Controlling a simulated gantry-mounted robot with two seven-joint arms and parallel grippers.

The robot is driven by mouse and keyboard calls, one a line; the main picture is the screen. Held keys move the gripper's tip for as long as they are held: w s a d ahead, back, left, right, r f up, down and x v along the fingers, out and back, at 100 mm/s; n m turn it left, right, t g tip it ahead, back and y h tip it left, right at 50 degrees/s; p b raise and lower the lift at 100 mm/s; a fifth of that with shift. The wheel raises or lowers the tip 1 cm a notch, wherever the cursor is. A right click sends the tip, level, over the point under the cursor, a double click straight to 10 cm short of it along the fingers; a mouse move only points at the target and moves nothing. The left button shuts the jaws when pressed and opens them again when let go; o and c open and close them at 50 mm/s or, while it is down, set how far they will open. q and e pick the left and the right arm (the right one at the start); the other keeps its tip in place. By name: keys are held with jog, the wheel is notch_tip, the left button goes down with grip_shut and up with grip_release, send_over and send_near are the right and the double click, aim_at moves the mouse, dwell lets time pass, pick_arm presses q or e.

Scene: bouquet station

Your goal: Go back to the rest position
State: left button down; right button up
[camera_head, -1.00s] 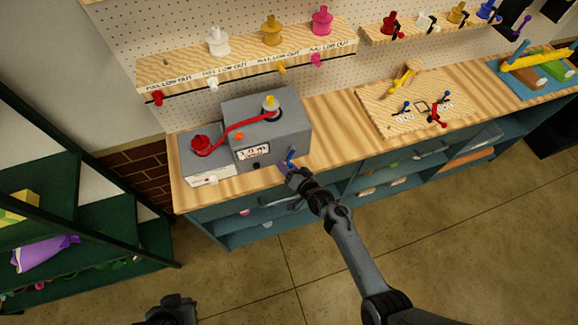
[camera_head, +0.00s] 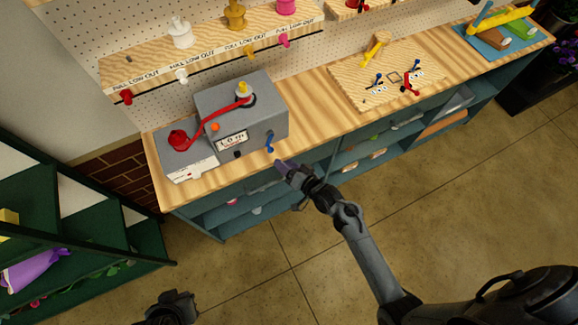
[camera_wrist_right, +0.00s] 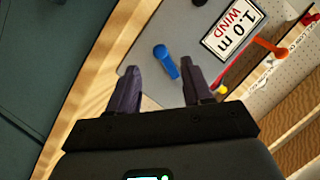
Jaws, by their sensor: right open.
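My right gripper (camera_head: 284,168) is open and empty in front of the bench. It is apart from the blue crank handle (camera_head: 269,143) on the front of the grey winding machine (camera_head: 240,115). In the right wrist view the two dark fingers (camera_wrist_right: 158,78) stand spread, and the blue handle (camera_wrist_right: 166,61) shows ahead of them. My left gripper (camera_head: 172,308) is a dark shape low at the bottom edge. Its fingers are not clear.
The machine carries a red ribbon (camera_head: 213,119) from a red spool to a yellow one. A wooden bench (camera_head: 315,108) with a board (camera_head: 385,72) runs right. A green shelf (camera_head: 85,225) stands left. The floor (camera_head: 430,200) in front is clear.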

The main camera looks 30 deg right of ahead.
jog(key=shift+s+d+r, duration=0.15)
jog(key=shift+s+r, duration=0.05)
jog(key=shift+s, duration=0.4)
jog(key=s+d+r+n+g+h+p, duration=0.1)
jog(key=s+r+n+g+p, duration=0.3)
jog(key=s+r, duration=0.6)
jog(key=s+d+r+n+g+h+p, duration=0.2)
jog(key=s+r+n+g+p, duration=0.2)
jog(key=s+r, duration=0.7)
jog(key=s+g+p, duration=0.2)
jog(key=s, duration=0.1)
jog(key=shift+d+r+g+h+p, duration=0.2)
jog(key=shift+g+h+p, duration=0.1)
jog(key=shift+p, duration=0.1)
